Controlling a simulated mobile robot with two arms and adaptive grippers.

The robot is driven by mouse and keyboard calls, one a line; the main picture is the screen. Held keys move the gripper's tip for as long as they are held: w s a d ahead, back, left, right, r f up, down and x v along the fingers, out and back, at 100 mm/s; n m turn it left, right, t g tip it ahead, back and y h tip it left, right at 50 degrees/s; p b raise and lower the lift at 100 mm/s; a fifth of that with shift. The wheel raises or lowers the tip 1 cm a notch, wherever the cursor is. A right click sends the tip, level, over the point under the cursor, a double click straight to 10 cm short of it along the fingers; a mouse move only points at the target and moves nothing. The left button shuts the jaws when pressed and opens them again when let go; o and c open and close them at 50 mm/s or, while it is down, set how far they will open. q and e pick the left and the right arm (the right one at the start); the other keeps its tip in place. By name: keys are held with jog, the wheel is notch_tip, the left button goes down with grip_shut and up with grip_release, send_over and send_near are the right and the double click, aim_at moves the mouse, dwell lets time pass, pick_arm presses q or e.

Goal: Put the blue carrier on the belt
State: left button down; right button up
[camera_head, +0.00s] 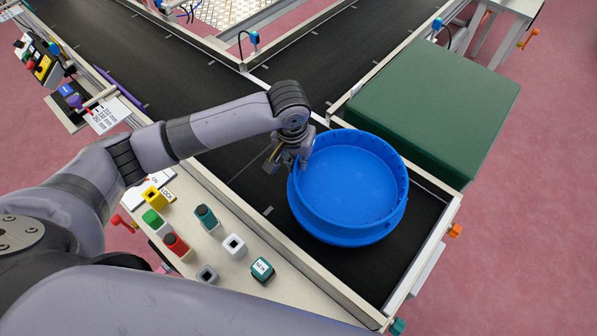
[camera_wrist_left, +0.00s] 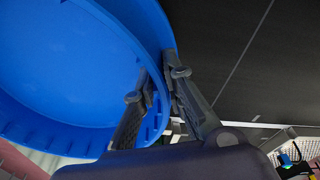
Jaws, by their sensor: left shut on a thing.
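The blue carrier (camera_head: 352,180) is a round, shallow, empty tub. In the head view it is over the near right end of the black belt (camera_head: 245,170), within the side rails. It looks slightly tilted, and I cannot tell whether its base touches the belt. My left gripper (camera_head: 298,160) is at the carrier's left rim. In the left wrist view the two fingers (camera_wrist_left: 165,92) stand on either side of the wall of the blue carrier (camera_wrist_left: 75,70), shut on it. The right gripper is not in view.
A green padded surface (camera_head: 435,105) stands right of the belt. A panel with several coloured buttons (camera_head: 205,215) runs along the belt's near left side. Metal rails (camera_head: 425,245) edge the belt end. The belt's upper left stretch (camera_head: 150,50) is clear.

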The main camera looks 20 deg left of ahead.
aim_at(299, 173)
pick_arm(q)
jog(key=shift+w+d+f, duration=0.1)
jog(key=shift+f, duration=2.55)
jog(key=c, duration=1.7)
grip_release()
jog(key=shift+f, duration=0.1)
jog(key=shift+o, duration=0.2)
jog(key=r, duration=0.4)
jog(key=s+r, duration=0.1)
jog(key=r, duration=0.3)
jog(key=s+r, duration=0.1)
jog(key=r, duration=0.3)
jog(key=shift+a, duration=0.25)
